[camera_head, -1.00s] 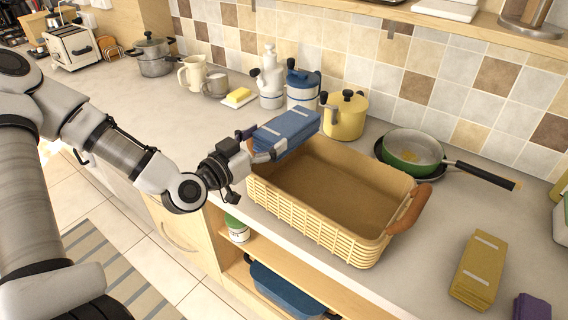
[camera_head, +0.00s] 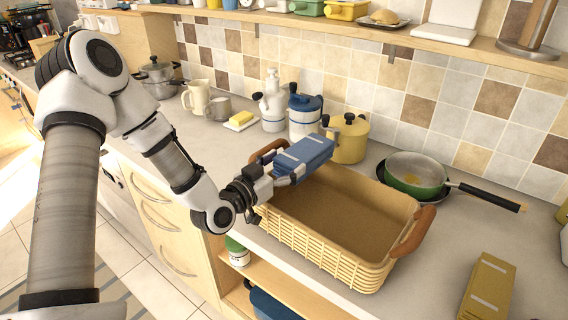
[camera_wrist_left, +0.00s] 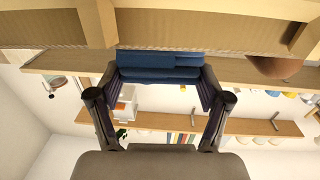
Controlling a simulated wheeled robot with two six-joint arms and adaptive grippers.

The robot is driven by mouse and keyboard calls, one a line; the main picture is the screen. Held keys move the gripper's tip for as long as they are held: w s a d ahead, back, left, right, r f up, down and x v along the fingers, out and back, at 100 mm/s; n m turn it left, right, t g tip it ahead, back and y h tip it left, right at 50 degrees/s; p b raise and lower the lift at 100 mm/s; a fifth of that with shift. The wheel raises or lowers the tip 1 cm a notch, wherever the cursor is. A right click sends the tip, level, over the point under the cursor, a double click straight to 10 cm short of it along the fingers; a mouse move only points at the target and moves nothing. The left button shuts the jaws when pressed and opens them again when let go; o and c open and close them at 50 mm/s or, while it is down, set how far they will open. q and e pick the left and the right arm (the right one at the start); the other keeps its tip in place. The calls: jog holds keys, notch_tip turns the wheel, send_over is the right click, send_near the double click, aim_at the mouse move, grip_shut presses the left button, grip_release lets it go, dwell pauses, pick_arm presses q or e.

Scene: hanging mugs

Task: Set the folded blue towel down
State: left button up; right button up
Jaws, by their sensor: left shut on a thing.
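The folded blue towel (camera_head: 306,155) is held up over the far left part of the wicker basket (camera_head: 335,240). My left gripper (camera_head: 285,176) is shut on its near left end. The left wrist view shows the towel (camera_wrist_left: 160,68) between the two fingers (camera_wrist_left: 160,85). The basket stands on the counter, and the part of its floor that shows is bare. The gripper hides part of its left end. My right gripper is not in view.
A yellow pot (camera_head: 348,138) and a blue-lidded canister (camera_head: 304,112) stand behind the basket. A green pan (camera_head: 415,178) is at the back right. A folded yellow towel (camera_head: 489,285) lies on the counter at the right. Counter between basket and yellow towel is clear.

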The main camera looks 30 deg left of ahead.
pick_arm(q)
jog(key=shift+s+f, duration=0.1)
jog(key=shift+f, duration=0.25)
jog(key=shift+f+b, duration=0.3)
jog(key=shift+b, duration=0.15)
jog(key=o, duration=1.1)
jog(key=shift+r, duration=0.1)
jog(key=shift+o, duration=0.2)
